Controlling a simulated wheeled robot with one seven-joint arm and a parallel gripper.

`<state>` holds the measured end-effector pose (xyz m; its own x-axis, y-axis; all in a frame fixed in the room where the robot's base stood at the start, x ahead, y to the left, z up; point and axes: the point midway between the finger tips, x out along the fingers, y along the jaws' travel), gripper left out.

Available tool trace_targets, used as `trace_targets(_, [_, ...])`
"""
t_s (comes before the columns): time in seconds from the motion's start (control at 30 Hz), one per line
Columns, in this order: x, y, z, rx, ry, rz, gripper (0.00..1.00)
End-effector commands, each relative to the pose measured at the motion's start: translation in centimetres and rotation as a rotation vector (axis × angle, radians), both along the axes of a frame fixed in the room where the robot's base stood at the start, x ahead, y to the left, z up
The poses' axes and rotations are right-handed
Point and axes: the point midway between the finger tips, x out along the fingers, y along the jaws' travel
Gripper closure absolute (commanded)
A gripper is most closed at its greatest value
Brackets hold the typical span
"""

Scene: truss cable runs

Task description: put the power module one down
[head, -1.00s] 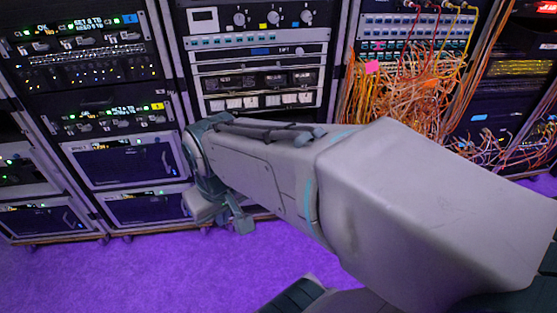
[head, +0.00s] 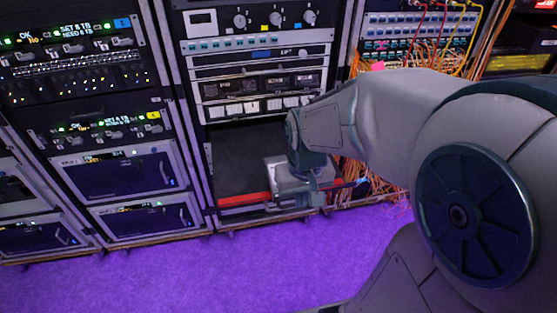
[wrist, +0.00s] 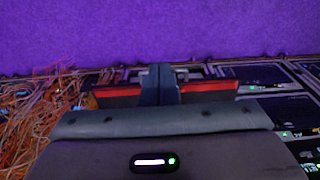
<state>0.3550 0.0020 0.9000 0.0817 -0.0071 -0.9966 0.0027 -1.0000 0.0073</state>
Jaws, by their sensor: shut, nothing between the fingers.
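My gripper (head: 311,200) is low in front of the middle rack in the head view. In the wrist view its two fingers (wrist: 160,75) are pressed together with nothing between them. They overlap a dark shelf with a red front edge (wrist: 215,86), which shows on both sides of them. In the head view this red edge (head: 243,199) lies left of my gripper, at the front of a dark, flat-topped bay. Whether the fingers touch it, I cannot tell. Power module one cannot be told by any label; several grey-framed units with handles (head: 119,174) sit in the left rack.
Loose orange cables (head: 375,185) hang right of my gripper, and show at left in the wrist view (wrist: 35,105). A panel with white switches (head: 255,106) is above the bay. The purple floor (head: 190,275) in front of the racks is clear.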

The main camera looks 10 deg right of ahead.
Motion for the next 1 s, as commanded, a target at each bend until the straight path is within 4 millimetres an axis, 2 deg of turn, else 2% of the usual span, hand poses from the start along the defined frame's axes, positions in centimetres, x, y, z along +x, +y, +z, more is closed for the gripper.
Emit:
trace_targets(0.1, [1.8, -0.3, -2.4, 0.001, 0.044, -0.003, 1.0])
trace_targets(0.3, [3.5, -0.4, -4.8, 0.006, 0.078, -0.004, 1.0])
trace_targets(0.47, [3.8, -0.4, -5.9, 0.007, 0.085, -0.003, 1.0])
trace_targets(0.57, [3.7, -0.4, -7.3, 0.007, 0.087, -0.003, 1.0])
trace_targets(0.9, [3.7, -0.4, -14.3, 0.007, 0.088, -0.003, 1.0])
trace_targets(1.0, [4.1, -0.4, -15.5, 0.008, 0.084, -0.004, 1.0])
